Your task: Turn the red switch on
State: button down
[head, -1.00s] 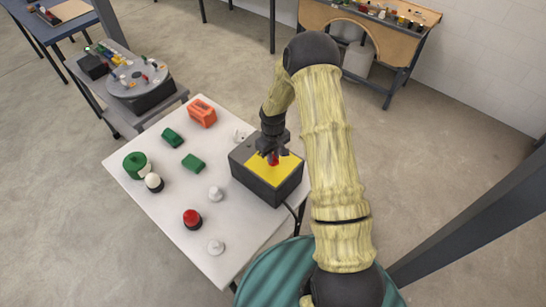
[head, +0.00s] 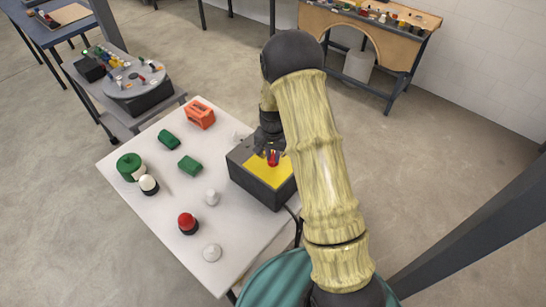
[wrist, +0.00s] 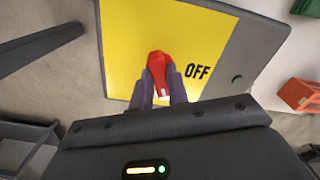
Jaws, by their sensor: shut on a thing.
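The red switch (wrist: 157,66) stands on the yellow top (wrist: 125,50) of a dark grey box. In the wrist view it sits between the two fingers of my gripper (wrist: 163,88), which are shut on it. The word OFF is printed on the yellow beside the switch, and a small green spot shows on the grey rim. In the head view the box (head: 262,182) stands at the right edge of the white table, and the red switch (head: 273,158) shows just below my gripper (head: 270,150). My arm covers part of the box's right side.
The white table (head: 150,215) also holds an orange block (head: 200,114), green blocks (head: 189,165), a green round piece (head: 130,166), a red-topped knob (head: 188,223) and white knobs (head: 212,253). A grey turntable (head: 134,84) stands behind at left. Open floor lies right of my arm.

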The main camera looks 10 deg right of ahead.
aim_at(273, 157)
jog(key=m, duration=0.5)
jog(key=shift+m, duration=0.3)
dwell(0.4)
jog(key=c, duration=1.4)
grip_release()
jog(key=shift+o, duration=0.2)
notch_tip(273, 157, up, 18)
jog(key=b, duration=0.3)
jog(key=shift+f, duration=0.25)
